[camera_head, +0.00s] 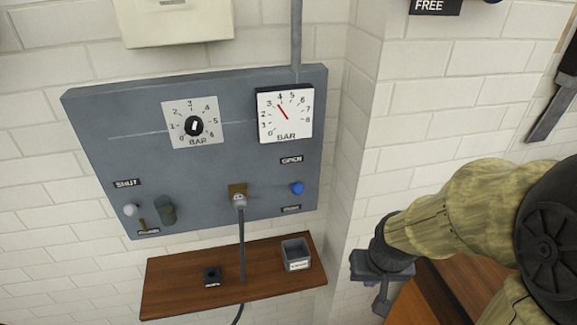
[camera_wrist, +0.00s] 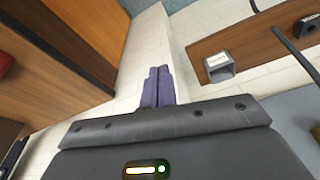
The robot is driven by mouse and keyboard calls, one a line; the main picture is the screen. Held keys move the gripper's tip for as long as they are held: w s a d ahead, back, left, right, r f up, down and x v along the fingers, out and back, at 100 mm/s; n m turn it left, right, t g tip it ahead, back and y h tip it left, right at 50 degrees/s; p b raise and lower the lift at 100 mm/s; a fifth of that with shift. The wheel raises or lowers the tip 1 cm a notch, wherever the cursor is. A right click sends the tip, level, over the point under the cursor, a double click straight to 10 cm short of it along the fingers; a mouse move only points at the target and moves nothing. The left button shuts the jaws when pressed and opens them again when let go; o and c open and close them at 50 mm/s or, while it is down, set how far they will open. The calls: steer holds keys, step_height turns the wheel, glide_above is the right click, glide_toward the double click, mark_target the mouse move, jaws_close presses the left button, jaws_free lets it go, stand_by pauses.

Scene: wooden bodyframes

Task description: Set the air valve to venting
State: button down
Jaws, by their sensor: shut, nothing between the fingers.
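A grey panel (camera_head: 120,100) on the white brick wall carries the controls. A blue knob (camera_head: 297,188) at its lower right sits between an "OPEN" label (camera_head: 291,160) and a small unreadable label (camera_head: 291,209). At the lower left are a white knob (camera_head: 130,210), a small brass lever (camera_head: 143,225) and a grey-green cylinder (camera_head: 167,211), below a "SHUT" label (camera_head: 127,183). I cannot tell which control is the air valve. My gripper (camera_head: 382,303) is right of the panel and below it, apart from everything. In the wrist view its fingers (camera_wrist: 158,85) are together and empty.
A dial with a black knob (camera_head: 194,126) and a gauge (camera_head: 284,114), red needle between 3 and 4, are on the panel. A brass fitting (camera_head: 238,192) holds a hose. Below, a wooden shelf (camera_head: 180,275) carries a grey box (camera_head: 296,252) and a dark block (camera_head: 212,275). A wall corner juts out right.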

steer(key=n+t+y+p, duration=0.1)
steer(key=n+y+p, duration=0.15)
steer(key=p, duration=0.85)
glide_toward(295, 187)
step_height(295, 187, up, 4)
steer(key=w+d, duration=0.1)
steer(key=d, duration=0.1)
steer(key=shift+w+a+f+m+b, duration=0.15)
steer(key=shift+w+f+m+b, duration=0.05)
steer(key=shift+f+m+b, duration=0.1)
steer(key=p+x, duration=0.2)
steer(key=x, duration=0.8)
steer(key=shift+a+p, duration=0.1)
steer(key=shift+p, duration=0.25)
steer(key=shift+w, duration=0.1)
